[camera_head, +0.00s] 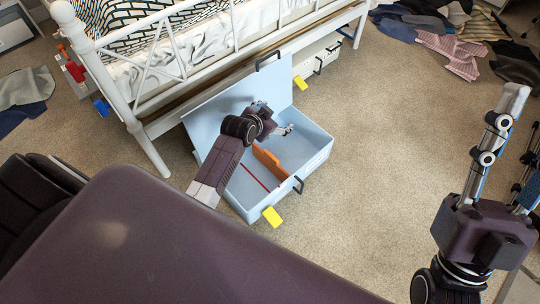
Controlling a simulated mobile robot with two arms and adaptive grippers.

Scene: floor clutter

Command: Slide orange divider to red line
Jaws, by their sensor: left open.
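A light blue box (318,156) lies open on the carpet beside the bed, its lid raised toward the bed. The orange divider (268,163) stands upright inside, right of a thin red line (255,178) on the box floor. A strip of floor separates them. My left gripper (287,130) is open and empty above the inside of the box, beyond the divider's far end and apart from it. My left forearm covers the box's left part and may hide some of the line. My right gripper (508,150) is at the right edge, away from the box, with its fingers apart.
A white bed frame (140,125) stands close behind the box. Yellow tabs (272,216) and black handles stick out from the box. A white drawer box (318,58) sits under the bed. Clothes (450,45) lie at top right. Carpet right of the box is clear.

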